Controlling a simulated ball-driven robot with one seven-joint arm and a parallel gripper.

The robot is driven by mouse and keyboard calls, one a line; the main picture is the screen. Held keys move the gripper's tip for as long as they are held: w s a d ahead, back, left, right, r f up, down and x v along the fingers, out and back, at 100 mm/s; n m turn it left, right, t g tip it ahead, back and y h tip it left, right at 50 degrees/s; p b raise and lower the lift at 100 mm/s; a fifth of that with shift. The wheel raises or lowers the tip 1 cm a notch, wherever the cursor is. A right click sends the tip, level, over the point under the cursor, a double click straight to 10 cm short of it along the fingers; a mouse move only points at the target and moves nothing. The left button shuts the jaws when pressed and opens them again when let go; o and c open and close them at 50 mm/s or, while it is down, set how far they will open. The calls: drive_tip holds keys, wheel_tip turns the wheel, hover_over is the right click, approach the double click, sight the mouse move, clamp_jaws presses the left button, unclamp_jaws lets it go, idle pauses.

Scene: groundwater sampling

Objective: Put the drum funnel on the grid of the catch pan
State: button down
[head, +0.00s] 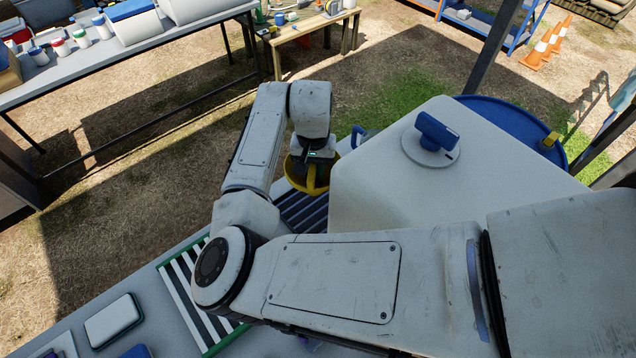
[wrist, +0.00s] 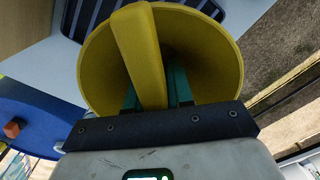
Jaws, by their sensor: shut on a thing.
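The yellow drum funnel (head: 318,182) is held by my gripper (head: 318,158), left of the big white tank. In the wrist view the funnel (wrist: 215,50) shows its open mouth, with a thick yellow bar across it. The green fingers of my gripper (wrist: 157,95) are shut on this bar. A dark blue slatted grid (head: 303,212), seemingly the catch pan's, lies just below the funnel in the head view. Its slats (wrist: 90,14) also show behind the funnel in the wrist view. The funnel's lower end is hidden, so I cannot tell whether it touches the grid.
The white tank (head: 385,190) with a blue cap (head: 437,132) stands close right of the funnel. A blue drum (head: 520,122) is behind it. A green-edged striped rack (head: 180,283) and a white box (head: 113,318) lie at the front left. Work tables stand farther back.

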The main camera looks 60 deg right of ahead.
sight(314, 174)
drive_tip(key=shift+f+p, duration=0.35)
drive_tip(key=shift+f, duration=2.55)
drive_tip(key=c, duration=1)
unclamp_jaws()
drive_tip(key=shift+f, duration=0.15)
wheel_tip(314, 174, up, 12)
drive_tip(key=shift+r+b, duration=0.2)
drive_tip(key=shift+b, duration=0.65)
